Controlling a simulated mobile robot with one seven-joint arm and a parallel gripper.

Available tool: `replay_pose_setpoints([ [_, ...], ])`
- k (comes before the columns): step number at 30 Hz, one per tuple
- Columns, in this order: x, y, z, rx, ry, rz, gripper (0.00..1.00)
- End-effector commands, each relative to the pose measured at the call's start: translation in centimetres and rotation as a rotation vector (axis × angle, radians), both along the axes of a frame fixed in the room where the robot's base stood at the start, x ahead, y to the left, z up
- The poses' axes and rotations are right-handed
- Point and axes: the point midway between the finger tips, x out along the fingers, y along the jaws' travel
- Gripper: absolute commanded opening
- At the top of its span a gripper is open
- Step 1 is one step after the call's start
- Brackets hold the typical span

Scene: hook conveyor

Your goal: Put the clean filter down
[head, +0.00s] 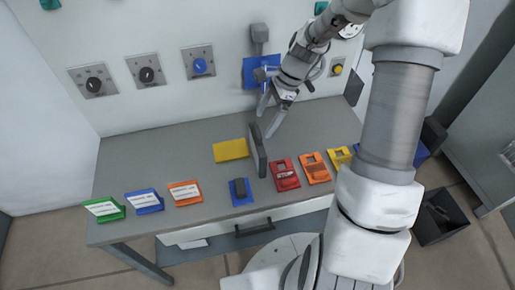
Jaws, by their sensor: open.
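A dark grey flat panel (257,152), which may be the clean filter, stands upright on edge on the grey table. I cannot tell for sure which item is the filter. My gripper (265,127) is open, with its fingers pointing down near the panel's top edge. Whether the fingers touch the panel is unclear. A yellow flat block (231,150) lies on the table just left of the panel.
On the table (140,160), green (104,208), blue (144,201) and orange (185,193) label stands line the front left. A blue holder (241,191) sits in front of the panel; red (285,174) and orange (315,168) holders are to the right. Wall knobs are behind.

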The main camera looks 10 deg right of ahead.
Motion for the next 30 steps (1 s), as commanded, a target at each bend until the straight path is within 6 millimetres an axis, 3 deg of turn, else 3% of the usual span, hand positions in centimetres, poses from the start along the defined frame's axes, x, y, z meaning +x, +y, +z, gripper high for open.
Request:
replay_pose_setpoints([
  [7,0.1,0.7,-1.6,0.002,0.002,0.001,1.0],
  [16,0.4,2.3,-5.2,0.001,0.001,0.002,1.0],
  [25,0.4,2.4,-5.7,0.0,-0.001,0.001,1.0],
  [26,0.4,2.4,-5.7,0.0,-0.001,0.001,0.98],
  [30,0.4,2.4,-5.7,0.0,-0.001,0.001,0.73],
])
